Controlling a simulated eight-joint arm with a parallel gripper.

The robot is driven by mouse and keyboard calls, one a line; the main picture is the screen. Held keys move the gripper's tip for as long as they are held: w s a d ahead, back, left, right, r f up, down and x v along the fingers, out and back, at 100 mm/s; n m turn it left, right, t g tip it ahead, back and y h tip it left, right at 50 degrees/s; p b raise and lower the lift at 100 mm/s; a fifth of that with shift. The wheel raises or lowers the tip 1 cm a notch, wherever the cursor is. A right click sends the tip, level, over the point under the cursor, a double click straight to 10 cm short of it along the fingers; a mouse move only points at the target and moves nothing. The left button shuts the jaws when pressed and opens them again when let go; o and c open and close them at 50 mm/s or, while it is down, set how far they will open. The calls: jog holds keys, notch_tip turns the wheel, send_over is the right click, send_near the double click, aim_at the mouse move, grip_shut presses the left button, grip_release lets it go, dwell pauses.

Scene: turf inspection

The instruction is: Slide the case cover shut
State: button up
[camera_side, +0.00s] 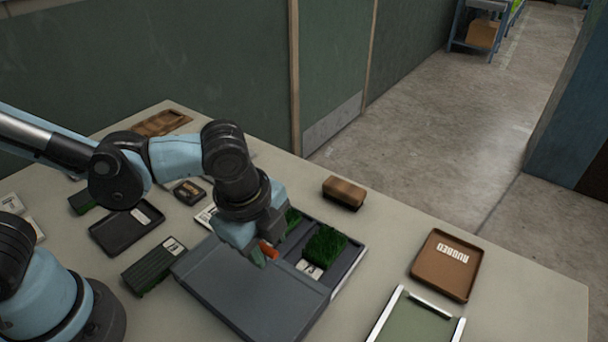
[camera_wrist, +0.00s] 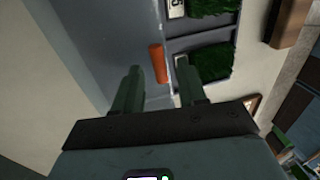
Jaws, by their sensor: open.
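The grey case (camera_side: 345,278) lies on the table, with its flat grey cover (camera_side: 250,290) over the left part. The right part is uncovered and shows green turf samples (camera_side: 324,247) and white labels. An orange handle (camera_side: 268,249) stands at the cover's edge beside the opening; it also shows in the wrist view (camera_wrist: 157,62). My gripper (camera_side: 264,248) is open just over the handle. In the wrist view the two fingers lie on either side of the handle's line. I cannot tell whether they touch it. My gripper hides part of the opening.
A brown tray (camera_side: 442,264) marked "RUBBED" and a green metal-edged tray (camera_side: 415,322) lie to the right. A brown brush-like block (camera_side: 344,193) sits behind the case. A black tray (camera_side: 126,227) and a dark green block (camera_side: 153,265) lie left.

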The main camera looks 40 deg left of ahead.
jog(key=shift+c, duration=0.3)
grip_shut()
jog(key=w, duration=1.3)
jog(key=shift+w, duration=0.2)
jog(key=shift+o, duration=0.3)
grip_release()
jog(key=shift+s+r, duration=0.1)
notch_tip(320, 180, up, 12)
jog(key=s, duration=0.2)
jog(key=shift+s, duration=0.15)
